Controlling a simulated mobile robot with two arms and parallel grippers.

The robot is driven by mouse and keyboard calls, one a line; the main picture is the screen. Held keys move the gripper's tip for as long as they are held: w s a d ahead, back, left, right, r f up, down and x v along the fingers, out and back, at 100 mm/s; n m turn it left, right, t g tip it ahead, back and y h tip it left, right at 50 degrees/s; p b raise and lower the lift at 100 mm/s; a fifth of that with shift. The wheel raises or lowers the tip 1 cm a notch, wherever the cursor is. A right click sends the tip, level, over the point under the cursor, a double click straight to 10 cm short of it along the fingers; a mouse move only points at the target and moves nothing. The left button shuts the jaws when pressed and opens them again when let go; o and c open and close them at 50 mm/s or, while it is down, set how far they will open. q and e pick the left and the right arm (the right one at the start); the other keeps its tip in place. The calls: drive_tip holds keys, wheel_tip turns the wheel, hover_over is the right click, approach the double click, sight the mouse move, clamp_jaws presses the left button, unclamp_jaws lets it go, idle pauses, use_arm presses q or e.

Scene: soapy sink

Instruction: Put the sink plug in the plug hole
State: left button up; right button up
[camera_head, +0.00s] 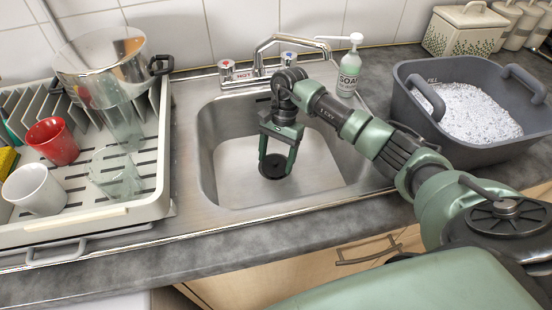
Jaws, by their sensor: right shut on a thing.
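The metal sink basin (318,178) is in the middle of the head view. My right gripper (276,166) reaches down into it from the right, with its green fingers pointing at the basin floor. It is shut on the black round sink plug (274,168), which is between the fingertips at or just above the floor. I cannot tell whether the plug touches the floor. The plug hole cannot be seen; the plug and gripper may cover it. My left gripper is not in view.
A dish rack (120,212) with a steel pot (100,62), red mug (52,142), white mug (34,189) and glasses stands left. The tap (290,42) and soap bottle (349,72) are behind the basin. A grey tub (465,146) of white granules stands right.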

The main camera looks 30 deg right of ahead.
drive_tip(key=shift+f+b, duration=0.65)
drive_tip(key=o, duration=1.1)
drive_tip(key=shift+c, duration=0.2)
drive_tip(key=shift+r, duration=0.1)
drive_tip(key=shift+r+p, duration=0.25)
drive_tip(key=shift+p, duration=0.15)
drive_tip(key=p+v, duration=0.4)
drive_tip(key=v, duration=0.8)
drive_tip(key=shift+r, duration=0.35)
